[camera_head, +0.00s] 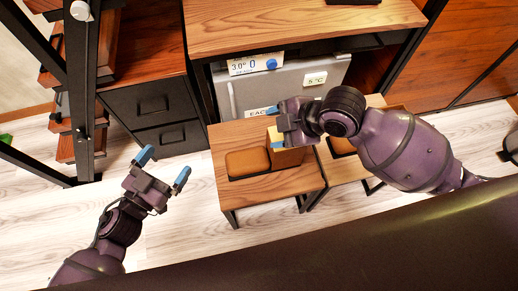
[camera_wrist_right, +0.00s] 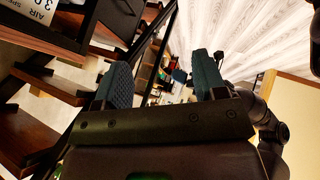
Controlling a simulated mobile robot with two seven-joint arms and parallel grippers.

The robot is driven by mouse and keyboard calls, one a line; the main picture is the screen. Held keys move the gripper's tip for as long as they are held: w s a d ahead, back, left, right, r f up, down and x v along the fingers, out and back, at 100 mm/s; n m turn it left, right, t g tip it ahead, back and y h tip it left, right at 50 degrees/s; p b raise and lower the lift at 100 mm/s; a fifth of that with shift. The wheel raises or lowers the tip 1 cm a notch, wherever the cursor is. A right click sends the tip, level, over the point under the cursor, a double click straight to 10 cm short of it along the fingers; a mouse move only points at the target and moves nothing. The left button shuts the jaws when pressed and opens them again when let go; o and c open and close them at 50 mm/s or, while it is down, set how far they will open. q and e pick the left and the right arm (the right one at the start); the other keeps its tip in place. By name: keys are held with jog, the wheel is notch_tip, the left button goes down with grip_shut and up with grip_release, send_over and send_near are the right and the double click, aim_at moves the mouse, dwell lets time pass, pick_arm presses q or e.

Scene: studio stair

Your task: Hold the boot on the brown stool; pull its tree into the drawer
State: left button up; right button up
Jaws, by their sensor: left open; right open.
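A tan-brown boot (camera_head: 247,163) lies or stands on the wood-topped stool (camera_head: 230,194) in the head view. A taller tan block-like part (camera_head: 287,157) rises at its right, partly under my right gripper; I cannot tell whether this is the shaft or the tree. My right gripper (camera_head: 274,128) is open, just above and behind that part. In the right wrist view its two fingers (camera_wrist_right: 163,80) are apart with nothing between them. My left gripper (camera_head: 163,168) is open and empty over the floor, left of the stool. Dark drawers (camera_head: 152,106) under the left counter look shut.
A second, lighter stool (camera_head: 345,169) stands close at the right, with another brown item (camera_head: 340,146) partly hidden by my right arm. A grey appliance (camera_head: 290,88) with labels sits behind under a wooden counter (camera_head: 280,22). Open stairs (camera_head: 78,100) stand at left. Floor around my left gripper is clear.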

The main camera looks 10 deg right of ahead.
pick_arm(q)
jog(key=w+d+f+m+g+h+b, duration=0.2)
jog(key=d+f+m+g+h+b, duration=0.3)
jog(key=f, duration=0.3)
jog(key=m+g+y+b, duration=0.3)
jog(key=m+g+b, duration=0.15)
jog(key=g, duration=0.35)
send_near(234, 163)
jog(key=shift+n, duration=0.35)
jog(key=x, duration=0.7)
jog(key=f+x, duration=0.1)
jog(key=x, duration=0.2)
jog(key=shift+w+f+b, duration=0.2)
jog(key=shift+w+b, duration=0.05)
jog(key=shift+b, duration=0.05)
pick_arm(e)
jog(key=w+d+n+g+h, duration=0.4)
jog(key=w+d+n+h, duration=0.1)
jog(key=n, duration=0.9)
jog(key=shift+r+g+h, duration=0.25)
jog(key=shift+g+h, duration=0.15)
jog(key=shift+h, duration=0.4)
pick_arm(q)
jog(key=shift+c, duration=0.5)
pick_arm(e)
jog(key=shift+w, duration=0.1)
